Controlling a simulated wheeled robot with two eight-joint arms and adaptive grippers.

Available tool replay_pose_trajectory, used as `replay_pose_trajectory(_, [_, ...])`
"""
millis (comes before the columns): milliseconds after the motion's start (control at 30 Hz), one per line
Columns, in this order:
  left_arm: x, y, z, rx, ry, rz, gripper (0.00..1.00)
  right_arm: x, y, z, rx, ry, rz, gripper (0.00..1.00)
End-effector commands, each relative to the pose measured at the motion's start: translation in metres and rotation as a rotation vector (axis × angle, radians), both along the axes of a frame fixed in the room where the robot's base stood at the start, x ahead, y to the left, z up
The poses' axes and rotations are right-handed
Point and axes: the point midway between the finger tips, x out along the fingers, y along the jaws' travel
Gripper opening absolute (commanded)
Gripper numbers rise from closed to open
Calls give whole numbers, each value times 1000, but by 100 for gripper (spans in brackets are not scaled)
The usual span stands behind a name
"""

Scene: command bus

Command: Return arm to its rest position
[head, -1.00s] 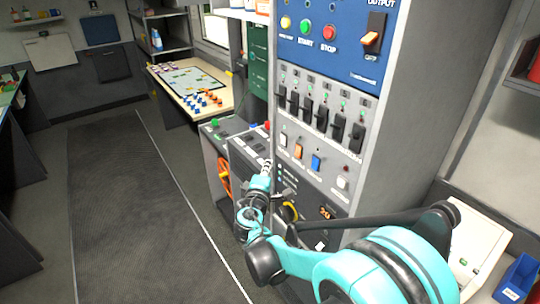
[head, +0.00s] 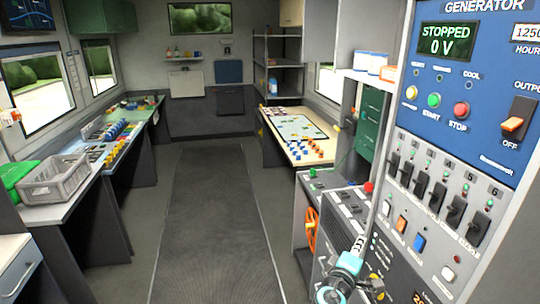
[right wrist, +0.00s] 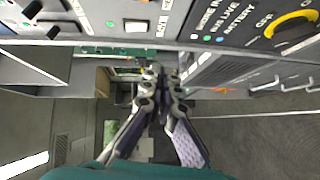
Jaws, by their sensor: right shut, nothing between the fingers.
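My right gripper (head: 358,244) shows at the bottom of the head view, in front of the lower part of the generator cabinet, with its teal wrist below it. In the right wrist view its two dark fingers (right wrist: 160,75) meet at the tips with nothing between them. I cannot tell its exact distance from the cabinet, but a grey panel runs across the top of that view. Most of the right arm is outside the head view. My left gripper is not in view.
The blue generator panel (head: 470,75) at the right reads STOPPED and 0 V, with a row of black breaker switches (head: 438,195) below. A grey crate (head: 55,180) stands on the left counter. A dark floor mat (head: 205,215) lies clear in the aisle.

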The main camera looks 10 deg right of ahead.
Motion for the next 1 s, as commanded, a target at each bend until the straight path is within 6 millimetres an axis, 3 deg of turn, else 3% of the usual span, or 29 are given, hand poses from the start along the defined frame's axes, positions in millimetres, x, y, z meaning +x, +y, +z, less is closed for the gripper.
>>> replay_pose_trajectory(167, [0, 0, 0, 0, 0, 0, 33, -39, 4, -19, 291, 20, -48, 0])
replay_pose_trajectory(267, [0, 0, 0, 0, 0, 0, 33, -72, 20, -39, 537, 45, -86, 0])
replay_pose_trajectory(400, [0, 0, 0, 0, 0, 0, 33, -120, 60, -66, 880, 91, -132, 0])
replay_pose_trajectory(600, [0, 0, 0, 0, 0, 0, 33, -172, 120, -85, 1247, 158, -167, 0])
replay_pose_trajectory(800, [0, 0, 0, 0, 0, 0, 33, -191, 148, -88, 1389, 187, -176, 0])
replay_pose_trajectory(1000, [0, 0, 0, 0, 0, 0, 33, -191, 148, -88, 1389, 187, -176, 0])
